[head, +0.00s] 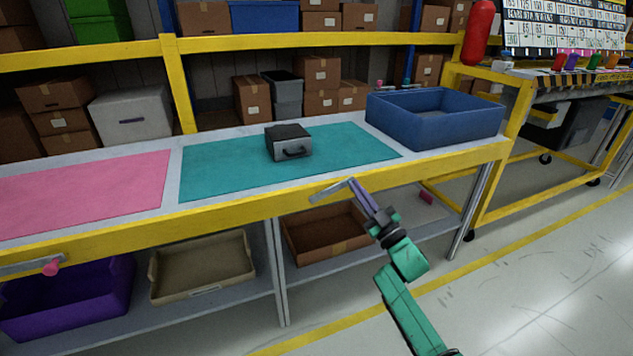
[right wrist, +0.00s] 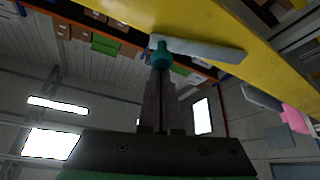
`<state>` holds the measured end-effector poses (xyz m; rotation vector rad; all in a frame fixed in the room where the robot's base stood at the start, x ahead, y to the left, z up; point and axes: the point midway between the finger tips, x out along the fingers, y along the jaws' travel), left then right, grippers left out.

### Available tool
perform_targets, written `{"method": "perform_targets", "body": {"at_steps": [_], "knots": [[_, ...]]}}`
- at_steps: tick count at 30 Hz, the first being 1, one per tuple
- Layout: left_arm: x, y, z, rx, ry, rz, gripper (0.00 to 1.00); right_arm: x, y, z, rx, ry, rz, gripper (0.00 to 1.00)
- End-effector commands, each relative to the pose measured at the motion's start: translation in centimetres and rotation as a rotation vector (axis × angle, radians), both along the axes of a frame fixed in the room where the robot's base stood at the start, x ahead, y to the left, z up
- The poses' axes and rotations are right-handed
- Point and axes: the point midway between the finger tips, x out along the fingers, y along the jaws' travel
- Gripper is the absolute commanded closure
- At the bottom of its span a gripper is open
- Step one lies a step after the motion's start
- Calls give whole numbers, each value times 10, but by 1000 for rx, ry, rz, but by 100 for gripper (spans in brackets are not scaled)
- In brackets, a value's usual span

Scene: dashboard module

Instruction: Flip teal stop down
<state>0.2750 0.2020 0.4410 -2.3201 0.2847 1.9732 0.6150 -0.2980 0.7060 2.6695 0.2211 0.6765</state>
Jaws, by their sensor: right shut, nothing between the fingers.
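The teal stop is a grey bar with a round teal knob (right wrist: 161,55) at one end. In the head view its bar (head: 328,191) lies along the yellow front rail, slanting slightly up to the right; the knob cannot be made out there. My right gripper (head: 352,183) reaches up from the lower right to the bar's right end. In the right wrist view its fingers (right wrist: 160,72) are together and empty, with their tips right at the knob. I cannot tell whether they touch it. My left gripper is not in view.
A grey drawer box (head: 289,143) stands on the teal mat (head: 225,165). A blue bin (head: 435,118) stands to its right, a pink mat (head: 85,190) lies left. Another bar with a pink knob (head: 51,267) is on the rail at far left. A brown tray (head: 325,236) sits below.

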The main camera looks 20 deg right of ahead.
Motion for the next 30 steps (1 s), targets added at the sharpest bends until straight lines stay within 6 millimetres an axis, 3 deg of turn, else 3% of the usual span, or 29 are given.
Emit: {"method": "perform_targets", "body": {"at_steps": [12, 30], "knots": [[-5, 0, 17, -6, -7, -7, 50, 0, -7, -27, 251, 17, 0, 100], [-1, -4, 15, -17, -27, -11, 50, 0, -8, -31, 301, 20, 0, 100]]}}
